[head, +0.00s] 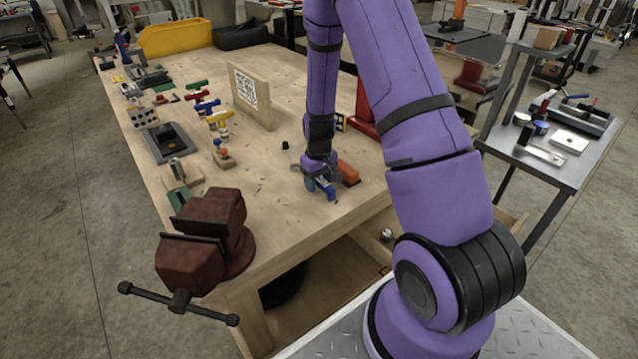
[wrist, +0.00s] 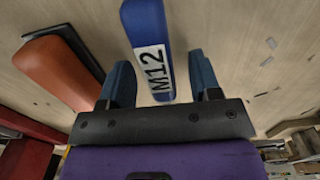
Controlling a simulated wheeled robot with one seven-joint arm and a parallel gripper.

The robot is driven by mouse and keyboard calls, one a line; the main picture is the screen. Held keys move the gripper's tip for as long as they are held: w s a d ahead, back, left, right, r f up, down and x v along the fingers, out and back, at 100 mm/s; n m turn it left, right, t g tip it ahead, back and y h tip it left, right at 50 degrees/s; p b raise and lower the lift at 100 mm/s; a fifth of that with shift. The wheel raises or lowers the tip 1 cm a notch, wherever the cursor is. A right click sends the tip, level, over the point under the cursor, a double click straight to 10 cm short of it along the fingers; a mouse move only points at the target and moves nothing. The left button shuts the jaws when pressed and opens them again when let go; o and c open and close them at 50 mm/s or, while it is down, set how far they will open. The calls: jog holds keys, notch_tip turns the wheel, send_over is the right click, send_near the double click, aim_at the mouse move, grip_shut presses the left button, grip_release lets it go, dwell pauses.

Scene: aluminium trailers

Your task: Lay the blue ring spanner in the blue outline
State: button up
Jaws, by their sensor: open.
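A blue bar marked M12 on a white label (wrist: 146,24) lies on the wooden bench between my open fingers in the wrist view; it looks like the blue spanner's handle, but no ring shows. In the head view a blue end (head: 331,194) shows beside my gripper (head: 320,184). My gripper (wrist: 160,75) is open, one finger on each side of the bar, low over the bench near its front right. I cannot make out the blue outline in either view.
An orange-red block with a dark base (head: 348,173) lies close beside my gripper and also shows in the wrist view (wrist: 58,70). A board with a printed code (head: 250,95) stands further back. A rusty vise (head: 205,240) is at the front left corner. Several coloured tools line the bench's left side.

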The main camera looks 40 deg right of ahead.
grip_shut()
jog(key=shift+r, duration=0.15)
